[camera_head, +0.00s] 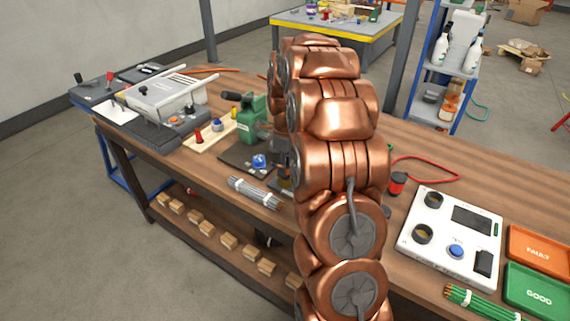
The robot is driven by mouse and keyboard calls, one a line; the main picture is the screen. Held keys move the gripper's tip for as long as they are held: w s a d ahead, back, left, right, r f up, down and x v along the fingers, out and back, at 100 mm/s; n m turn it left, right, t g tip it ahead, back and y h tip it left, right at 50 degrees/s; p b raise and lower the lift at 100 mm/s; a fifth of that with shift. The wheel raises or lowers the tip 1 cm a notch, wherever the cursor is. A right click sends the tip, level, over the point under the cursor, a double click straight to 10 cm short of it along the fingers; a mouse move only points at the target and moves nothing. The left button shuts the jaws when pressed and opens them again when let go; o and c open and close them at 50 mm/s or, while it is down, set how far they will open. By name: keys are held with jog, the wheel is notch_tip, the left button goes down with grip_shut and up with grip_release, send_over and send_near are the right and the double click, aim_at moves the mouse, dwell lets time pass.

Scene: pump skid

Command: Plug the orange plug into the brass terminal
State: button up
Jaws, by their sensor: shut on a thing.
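My gripper (281,154) shows only as a dark grey strip at the left edge of my copper arm. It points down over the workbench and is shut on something. A small orange patch (286,184) shows just below it. I take this for the orange plug, but its shape is mostly hidden. I cannot tell whether either is the brass terminal. My arm hides the bench between the gripper and the panel.
A red-black piece (397,183) with a red cable lies right of my arm. A green machine (252,119), a dark plate with a blue knob (259,162) and a grey rod bundle (254,192) are near the gripper. Orange (538,252) and green (537,291) trays lie far right.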

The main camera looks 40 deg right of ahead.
jog(key=shift+f+b, duration=0.45)
jog(key=shift+f, duration=0.45)
dwell(0.3)
jog(key=o, duration=1.4)
jog(key=shift+c, duration=0.2)
notch_tip(320, 180, up, 12)
